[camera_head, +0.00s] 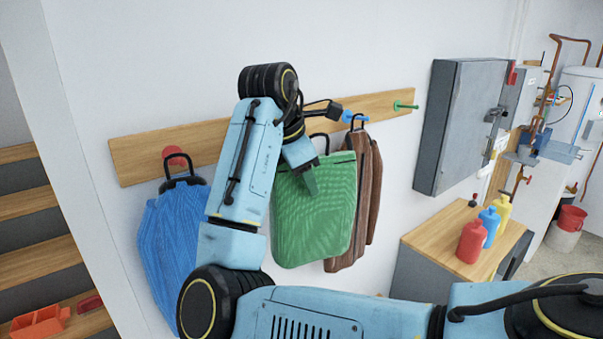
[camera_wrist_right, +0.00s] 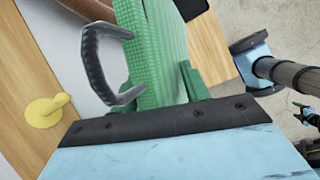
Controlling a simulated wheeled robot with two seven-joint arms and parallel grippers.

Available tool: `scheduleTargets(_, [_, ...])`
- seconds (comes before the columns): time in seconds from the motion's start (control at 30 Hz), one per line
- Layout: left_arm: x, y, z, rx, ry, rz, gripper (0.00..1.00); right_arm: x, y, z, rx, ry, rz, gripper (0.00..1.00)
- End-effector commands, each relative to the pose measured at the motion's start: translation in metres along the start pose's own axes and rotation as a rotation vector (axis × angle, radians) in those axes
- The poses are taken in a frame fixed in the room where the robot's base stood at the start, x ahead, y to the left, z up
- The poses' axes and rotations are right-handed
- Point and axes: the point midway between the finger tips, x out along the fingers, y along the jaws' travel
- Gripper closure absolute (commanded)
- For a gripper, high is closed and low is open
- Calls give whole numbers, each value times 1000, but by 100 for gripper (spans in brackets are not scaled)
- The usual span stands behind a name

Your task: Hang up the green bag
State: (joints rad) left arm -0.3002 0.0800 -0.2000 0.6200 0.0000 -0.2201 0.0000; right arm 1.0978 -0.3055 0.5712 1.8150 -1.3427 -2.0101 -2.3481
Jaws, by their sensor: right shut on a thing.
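The green bag (camera_head: 322,215) has a dark loop handle and hangs upright in front of the wooden peg rail (camera_head: 210,140). My right gripper (camera_head: 308,180) is shut on the bag's upper part. In the right wrist view the bag (camera_wrist_right: 152,45) is between the green fingers, and its handle (camera_wrist_right: 92,68) sticks out toward the rail. A bare yellow peg (camera_wrist_right: 46,110) shows there, apart from the handle. In the head view my arm hides that peg. A green peg (camera_head: 404,105) at the rail's right end is also bare. My left gripper is out of view.
A blue bag (camera_head: 165,235) hangs at the red peg (camera_head: 174,156) on the left. Brown bags (camera_head: 362,200) hang at the blue peg (camera_head: 350,117), close behind the green bag. A grey wall cabinet (camera_head: 460,120) and a bench (camera_head: 425,237) with bottles stand to the right.

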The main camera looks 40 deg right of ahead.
Motion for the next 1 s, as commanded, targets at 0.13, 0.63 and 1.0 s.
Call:
scheduleTargets(0.13, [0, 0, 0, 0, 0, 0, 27, 1, 9, -2, -1, -2, 2, 100])
scheduleTargets(0.63, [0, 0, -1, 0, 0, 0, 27, 6, 36, -13, -1, -1, 0, 100])
scheduleTargets(1.0, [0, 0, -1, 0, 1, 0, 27, 10, 57, -21, -1, -1, 0, 100])
